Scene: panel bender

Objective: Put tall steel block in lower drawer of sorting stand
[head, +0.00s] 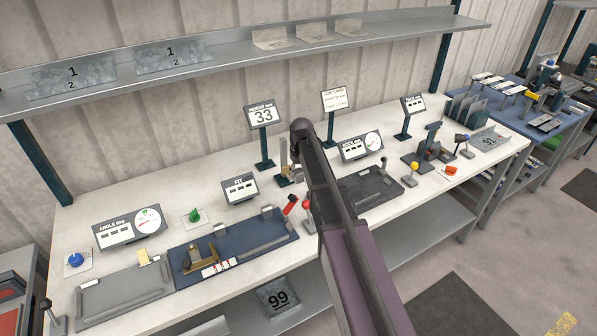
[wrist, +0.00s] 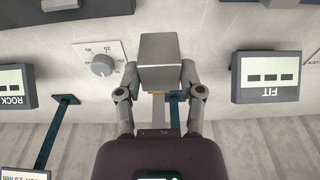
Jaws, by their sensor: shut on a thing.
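My gripper (wrist: 162,72) is shut on a grey steel block (wrist: 160,48), with one finger on each side of it, in the wrist view. The block is held in front of the wall and bench, and its far end is hidden. In the head view my gripper (head: 297,172) is mostly hidden behind my dark arm, above the middle of the white bench (head: 150,195). The block cannot be made out clearly there. I cannot pick out the sorting stand or its lower drawer in either view.
The FIT display (head: 240,188) stands left of my gripper, with a weight display (head: 262,116) behind. A blue fixture plate (head: 235,245) and a dark grey plate (head: 370,187) lie on the bench. A metal shelf (head: 225,57) runs above. Small levers and stands crowd the right end.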

